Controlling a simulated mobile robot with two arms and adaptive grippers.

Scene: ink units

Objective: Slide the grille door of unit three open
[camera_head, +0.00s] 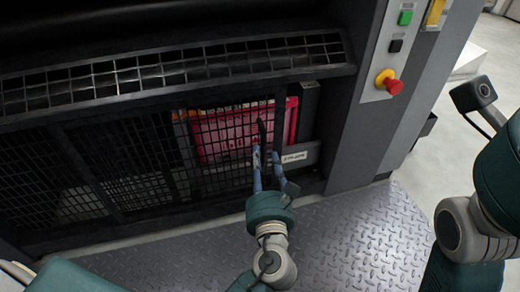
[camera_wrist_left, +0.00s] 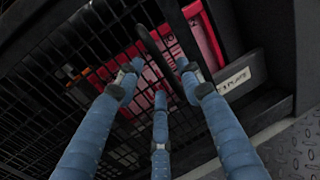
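The black grille door (camera_head: 222,150) covers most of a red panel or crate (camera_head: 291,120) behind it; a narrow red strip shows uncovered right of the door's edge. A dark upright bar handle (camera_head: 262,131) stands on the door near that edge; it also shows in the left wrist view (camera_wrist_left: 152,52). My left gripper (camera_head: 266,153) is in front of the handle. In the left wrist view its blue fingers (camera_wrist_left: 158,78) are spread, with the handle between and beyond the tips. Contact cannot be told. My right gripper is out of view.
Right of the opening is a grey column with a green button (camera_head: 405,18) and a red stop knob (camera_head: 389,82). The tread-plate floor (camera_head: 350,235) in front is clear.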

